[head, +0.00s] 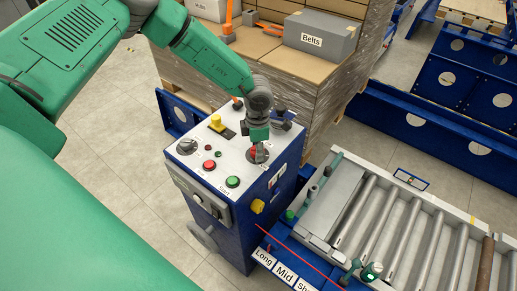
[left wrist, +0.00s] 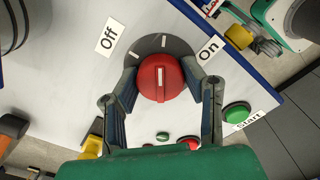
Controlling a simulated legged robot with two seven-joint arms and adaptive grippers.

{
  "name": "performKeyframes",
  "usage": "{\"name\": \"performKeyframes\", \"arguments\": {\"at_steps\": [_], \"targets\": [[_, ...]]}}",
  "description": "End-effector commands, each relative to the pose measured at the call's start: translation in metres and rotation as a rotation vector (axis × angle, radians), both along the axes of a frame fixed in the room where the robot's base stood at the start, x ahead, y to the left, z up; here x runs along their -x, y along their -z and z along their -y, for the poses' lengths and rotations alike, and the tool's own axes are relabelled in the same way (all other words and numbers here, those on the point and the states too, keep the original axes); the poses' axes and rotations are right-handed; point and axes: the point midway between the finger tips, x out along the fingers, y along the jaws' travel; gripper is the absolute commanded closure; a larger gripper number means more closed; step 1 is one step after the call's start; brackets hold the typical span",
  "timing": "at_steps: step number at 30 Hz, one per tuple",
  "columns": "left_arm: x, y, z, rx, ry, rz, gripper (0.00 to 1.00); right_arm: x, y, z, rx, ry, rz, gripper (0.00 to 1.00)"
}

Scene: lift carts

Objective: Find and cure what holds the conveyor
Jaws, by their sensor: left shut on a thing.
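The control cabinet (head: 215,190) stands at the middle with a white sloped top. My left gripper (head: 258,150) is over it, its fingers closed on both sides of a red rotary knob (left wrist: 160,78). The knob's white mark points up in the left wrist view, between the "Off" label (left wrist: 110,35) and the "On" label (left wrist: 210,50). A green Start button (head: 233,182), a red button (head: 209,165) and a yellow knob (head: 217,121) are on the panel. The conveyor (head: 400,225) is to the right; one of its rollers (head: 484,268) is brown, the others grey. My right gripper is not in view.
A pallet stack with a grey "Belts" box (head: 320,36) stands behind the cabinet. Green-handled tools sit along the conveyor's near edge, by labels "Long" (head: 263,257) and "Mid" (head: 285,273). Blue frames (head: 435,125) stand at the back right. Tiled floor is clear at left.

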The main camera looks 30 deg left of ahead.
Motion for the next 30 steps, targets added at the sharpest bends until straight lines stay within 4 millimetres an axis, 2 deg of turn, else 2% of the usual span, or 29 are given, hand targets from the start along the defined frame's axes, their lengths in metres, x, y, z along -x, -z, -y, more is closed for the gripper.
{"name": "performKeyframes", "arguments": {"at_steps": [9,25,26,27,30], "targets": [[-0.0018,-0.001,-0.0023,-0.003,0.112,0.004,0.91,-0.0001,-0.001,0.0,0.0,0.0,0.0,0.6],[-0.0024,-0.0015,-0.0024,-0.005,0.133,0.005,0.91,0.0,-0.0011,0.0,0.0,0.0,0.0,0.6],[-0.0025,-0.0015,-0.0025,-0.005,0.133,0.005,0.52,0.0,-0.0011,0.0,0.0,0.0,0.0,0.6],[-0.0023,-0.0014,-0.0023,-0.004,0.133,0.004,0.42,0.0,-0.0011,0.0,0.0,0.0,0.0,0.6],[-0.0017,-0.001,-0.0018,-0.003,0.133,0.004,0.42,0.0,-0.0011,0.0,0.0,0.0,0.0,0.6]]}}
